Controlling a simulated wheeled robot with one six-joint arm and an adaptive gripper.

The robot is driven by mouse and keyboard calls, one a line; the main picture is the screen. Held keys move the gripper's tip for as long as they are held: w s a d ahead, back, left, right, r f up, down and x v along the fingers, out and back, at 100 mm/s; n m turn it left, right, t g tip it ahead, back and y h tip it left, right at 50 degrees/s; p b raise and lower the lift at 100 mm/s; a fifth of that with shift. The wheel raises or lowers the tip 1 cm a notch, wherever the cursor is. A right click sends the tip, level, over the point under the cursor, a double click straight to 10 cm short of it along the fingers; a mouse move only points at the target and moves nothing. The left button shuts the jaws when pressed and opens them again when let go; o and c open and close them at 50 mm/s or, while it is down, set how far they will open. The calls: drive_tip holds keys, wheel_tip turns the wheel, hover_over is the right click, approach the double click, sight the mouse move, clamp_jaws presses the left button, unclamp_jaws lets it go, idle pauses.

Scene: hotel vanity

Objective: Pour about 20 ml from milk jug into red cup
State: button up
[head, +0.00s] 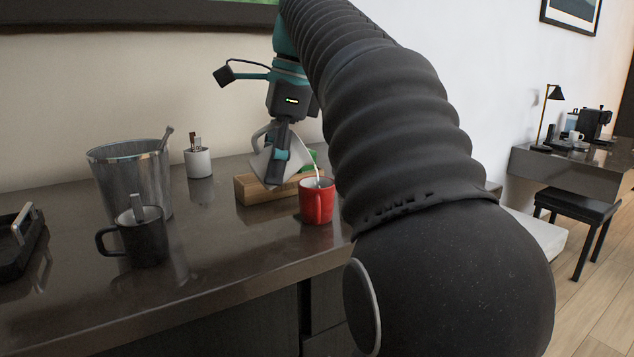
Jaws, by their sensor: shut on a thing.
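The white milk jug (264,166) is tilted toward the right, above and left of the red cup. My gripper (282,153) is shut on the jug and hides part of it. A thin white stream (317,174) runs from the jug side down into the cup's mouth. The liquid level in the cup is too small to tell.
A wooden block or box (250,192) lies behind the cup. A metal ice bucket (128,180), a black mug (142,243), a white pot (198,163) and a black tray (20,262) stand to the left. The vanity's front middle is clear.

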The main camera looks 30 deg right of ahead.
drive_tip(key=shift+a, duration=0.2)
idle(0.3)
drive_tip(key=shift+r+y, duration=0.2)
drive_tip(key=shift+y, duration=0.1)
drive_tip(key=shift+a+f+y, duration=0.15)
drive_tip(key=shift+a+y, duration=0.05)
drive_tip(key=shift+y, duration=0.2)
idle(0.9)
drive_tip(key=shift+w, duration=0.1)
